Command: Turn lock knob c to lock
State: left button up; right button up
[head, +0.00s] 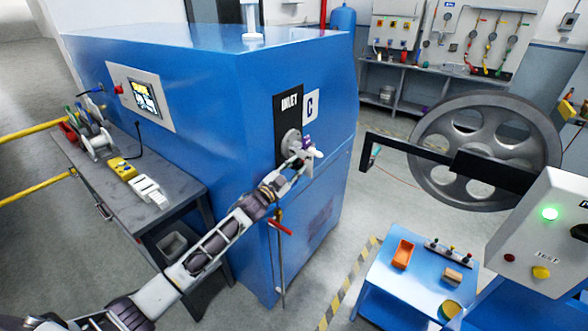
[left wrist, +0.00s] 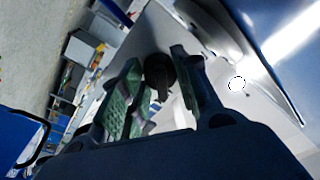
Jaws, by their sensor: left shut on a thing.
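The blue cabinet (head: 215,95) carries a black INLET panel (head: 289,103) with a C label (head: 311,106) beside it. A grey round plate (head: 290,143) sits low on that panel. My left gripper (head: 304,150) reaches this spot at the cabinet's corner and partly hides it. In the left wrist view a dark round knob (left wrist: 160,70) with a short bar stands between the green-padded fingers of my left gripper (left wrist: 160,95). The gripper is shut on this knob, which I take for lock knob c. The knob's exact angle is hard to read. My right gripper is out of view.
A red-handled lever (head: 281,228) on a pipe hangs just below my left wrist. A large grey wheel (head: 484,205) on a black arm stands to the right. A blue table (head: 385,290) with an orange bin (head: 403,254) is at lower right. A grey bench (head: 180,185) stands left.

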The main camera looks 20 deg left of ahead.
pick_arm(q)
jog(key=o, duration=1)
jog(key=shift+o, duration=0.2)
jog(key=v, duration=1.2)
dwell(0.5)
jog(key=shift+f, duration=0.15)
